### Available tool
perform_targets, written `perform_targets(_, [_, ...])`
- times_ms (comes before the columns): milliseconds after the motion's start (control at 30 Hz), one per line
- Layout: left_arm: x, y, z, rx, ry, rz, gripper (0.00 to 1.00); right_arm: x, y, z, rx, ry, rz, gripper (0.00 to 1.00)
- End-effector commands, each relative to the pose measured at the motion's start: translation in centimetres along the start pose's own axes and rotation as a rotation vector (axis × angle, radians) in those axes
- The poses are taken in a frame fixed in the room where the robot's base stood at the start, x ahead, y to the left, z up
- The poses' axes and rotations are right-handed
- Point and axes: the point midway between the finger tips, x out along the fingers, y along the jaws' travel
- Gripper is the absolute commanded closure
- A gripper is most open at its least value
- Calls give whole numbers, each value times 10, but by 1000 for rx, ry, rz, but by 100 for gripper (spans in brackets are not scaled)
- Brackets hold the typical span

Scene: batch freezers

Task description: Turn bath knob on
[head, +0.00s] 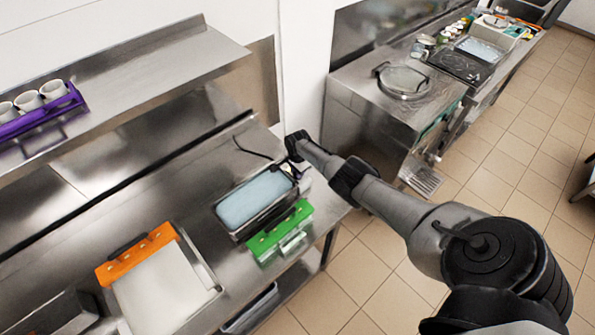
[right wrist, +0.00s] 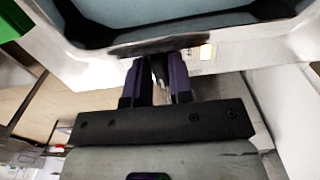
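The bath (head: 258,198) is a steel-rimmed tank with pale blue liquid, on the steel counter. Its white end panel faces my right gripper (head: 297,160). In the right wrist view the bath's white casing (right wrist: 82,62) fills the top, with blue above a dark rim. My right gripper (right wrist: 158,72) has its two purple-dark fingers close together, tips at the panel under a dark edge. A narrow dark shape shows between them; I cannot tell whether it is the knob or whether they grip it. A small lit switch (right wrist: 207,52) is just right of the fingertips. My left gripper is out of view.
A green rack (head: 280,232) stands along the bath's front side. A black cable (head: 252,152) runs behind the bath. A shelf with a purple cup holder (head: 40,118) hangs above.

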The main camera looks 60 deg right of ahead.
Motion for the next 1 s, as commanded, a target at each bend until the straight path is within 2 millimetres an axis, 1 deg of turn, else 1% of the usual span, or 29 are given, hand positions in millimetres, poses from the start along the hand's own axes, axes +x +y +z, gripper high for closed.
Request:
perform_targets(33, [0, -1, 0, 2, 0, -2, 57, 0, 0, 0, 0, 0, 0, 75])
perform_targets(200, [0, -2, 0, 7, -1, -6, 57, 0, 0, 0, -1, 0, 0, 60])
perform_targets(433, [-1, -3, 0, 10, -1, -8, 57, -1, 0, 0, -2, -1, 0, 60])
perform_targets(533, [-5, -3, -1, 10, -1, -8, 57, -7, 0, 0, -3, 0, -1, 60])
perform_targets(667, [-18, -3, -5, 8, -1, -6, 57, -27, 0, 0, -4, 0, -2, 60])
perform_targets(700, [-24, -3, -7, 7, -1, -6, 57, -35, 0, 0, -4, 1, -3, 60])
perform_targets(767, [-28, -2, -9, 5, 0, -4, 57, -44, 0, 0, -3, 0, -3, 60])
perform_targets(867, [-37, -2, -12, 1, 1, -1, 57, -64, 0, 0, -4, 1, -3, 60])
perform_targets(1000, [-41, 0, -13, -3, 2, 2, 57, -86, 0, 0, -4, 0, -3, 60])
